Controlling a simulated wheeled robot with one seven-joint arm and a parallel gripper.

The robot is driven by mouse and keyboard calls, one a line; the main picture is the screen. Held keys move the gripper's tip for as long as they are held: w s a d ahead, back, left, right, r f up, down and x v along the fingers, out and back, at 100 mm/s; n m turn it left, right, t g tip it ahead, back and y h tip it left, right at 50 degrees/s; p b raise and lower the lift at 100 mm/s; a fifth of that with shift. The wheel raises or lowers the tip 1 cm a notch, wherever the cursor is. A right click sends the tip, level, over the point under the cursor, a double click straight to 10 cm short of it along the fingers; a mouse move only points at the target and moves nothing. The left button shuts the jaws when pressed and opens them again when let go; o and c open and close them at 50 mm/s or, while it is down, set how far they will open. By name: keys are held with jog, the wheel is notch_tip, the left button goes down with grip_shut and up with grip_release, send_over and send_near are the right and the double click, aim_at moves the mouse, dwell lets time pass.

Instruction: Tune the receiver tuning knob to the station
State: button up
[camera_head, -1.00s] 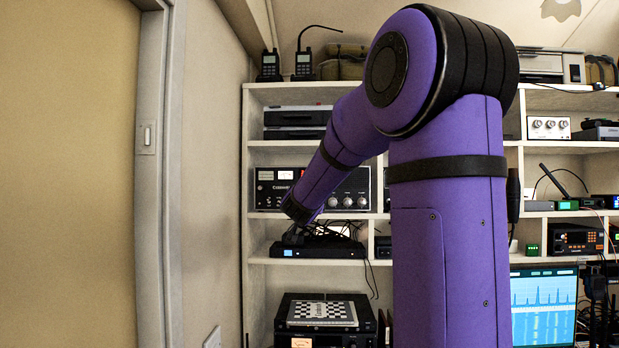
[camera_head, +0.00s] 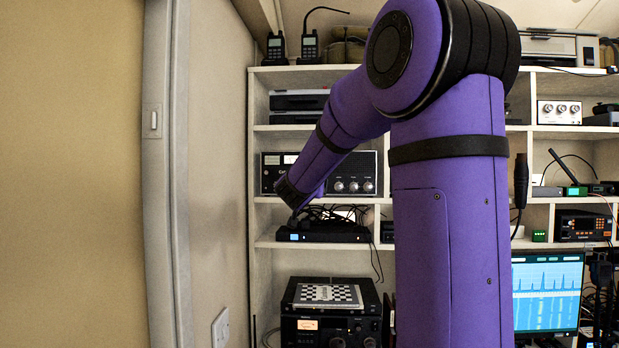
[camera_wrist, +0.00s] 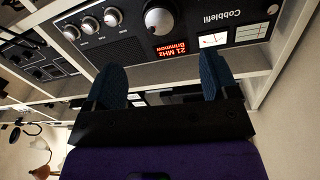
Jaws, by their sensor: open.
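The receiver is a black, wide-faced set on the shelf (camera_head: 358,172), partly behind my arm in the head view. In the wrist view it appears upside down along the top (camera_wrist: 137,52). Its large silver tuning knob (camera_wrist: 158,20) sits beside a lit red display reading "21 MHz Brimnow" (camera_wrist: 171,50). A pale meter (camera_wrist: 213,40) is on its right. My gripper (camera_wrist: 162,68) is open with two blue fingers spread apart. In the picture the fingers are below the knob, which lies between their lines. I see nothing between them; contact with the receiver cannot be told.
A row of smaller silver knobs (camera_wrist: 90,27) is on the receiver's left in the wrist view. A black box with cables (camera_head: 325,232) sits on the shelf below. A checkered board (camera_head: 328,295) lies on lower equipment. A wall (camera_head: 215,150) stands close at the left.

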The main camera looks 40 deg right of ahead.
jog(key=x, duration=1)
jog(key=shift+w+d, duration=0.2)
jog(key=shift+d, duration=0.1)
jog(key=shift+c, duration=0.5)
jog(key=c, duration=0.8)
jog(key=shift+m, duration=0.4)
jog(key=shift+w+a+r+m+y, duration=0.1)
jog(key=shift+m+y, duration=0.3)
jog(key=shift+m, duration=3.5)
